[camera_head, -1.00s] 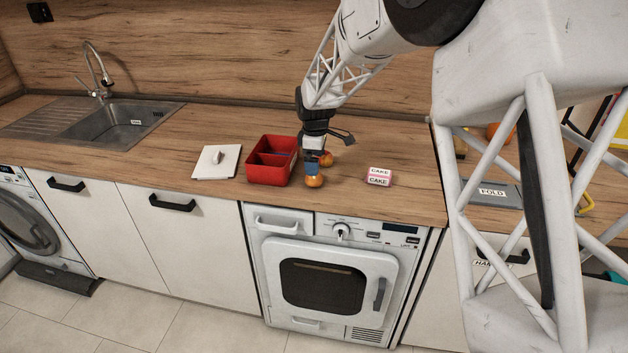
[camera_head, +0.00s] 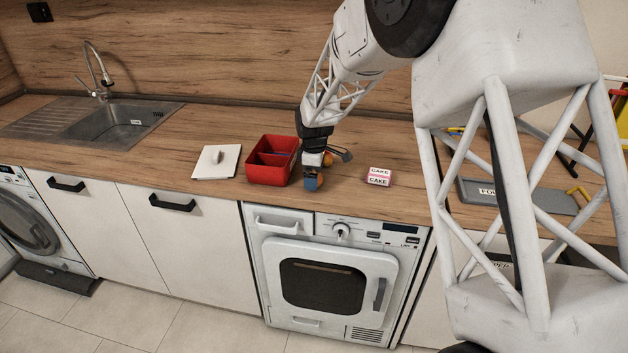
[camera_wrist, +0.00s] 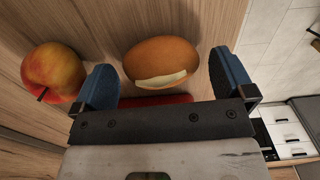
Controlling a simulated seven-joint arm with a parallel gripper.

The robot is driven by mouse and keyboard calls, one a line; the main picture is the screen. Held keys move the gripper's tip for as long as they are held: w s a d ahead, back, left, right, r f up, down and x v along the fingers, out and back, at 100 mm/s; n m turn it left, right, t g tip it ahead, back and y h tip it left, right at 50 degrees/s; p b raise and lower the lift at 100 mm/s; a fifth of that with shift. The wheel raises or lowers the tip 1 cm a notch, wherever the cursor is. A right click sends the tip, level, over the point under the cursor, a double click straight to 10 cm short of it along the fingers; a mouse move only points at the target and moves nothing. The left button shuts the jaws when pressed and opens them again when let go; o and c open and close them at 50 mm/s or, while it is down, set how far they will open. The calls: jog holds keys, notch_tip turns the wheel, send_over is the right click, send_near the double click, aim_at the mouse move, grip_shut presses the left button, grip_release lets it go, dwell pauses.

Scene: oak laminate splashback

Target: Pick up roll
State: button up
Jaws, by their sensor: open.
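The roll (camera_wrist: 161,60) is a rounded orange-brown bun with a pale filling edge in the wrist view. It lies on the wooden worktop and shows partly behind my fingers in the head view (camera_head: 321,180). My gripper (camera_wrist: 165,78) is open, with one blue finger on each side of the roll. Gaps show between the fingers and the roll, and nothing is held. In the head view my gripper (camera_head: 312,182) is low over the worktop near its front edge.
A red-yellow apple (camera_wrist: 52,72) lies just outside the left finger in the wrist view. A red divided box (camera_head: 270,174) stands left of my gripper. A cake box (camera_head: 378,177) stands to the right, with clear worktop between. A white board (camera_head: 216,170) lies farther left.

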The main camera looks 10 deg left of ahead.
jog(key=shift+f, duration=0.65)
jog(key=shift+c, duration=0.2)
jog(key=c, duration=0.8)
jog(key=shift+o, duration=0.2)
jog(key=shift+r, duration=0.2)
jog(key=shift+r, duration=0.55)
notch_tip(320, 180, up, 2)
jog(key=shift+r, duration=0.1)
jog(key=s+d, duration=0.3)
jog(key=s, duration=0.4)
jog(key=s+d+r, duration=0.1)
jog(key=s+d, duration=0.2)
jog(key=s, duration=0.4)
jog(key=shift+s+d+r, duration=0.15)
jog(key=shift+s+d, duration=0.15)
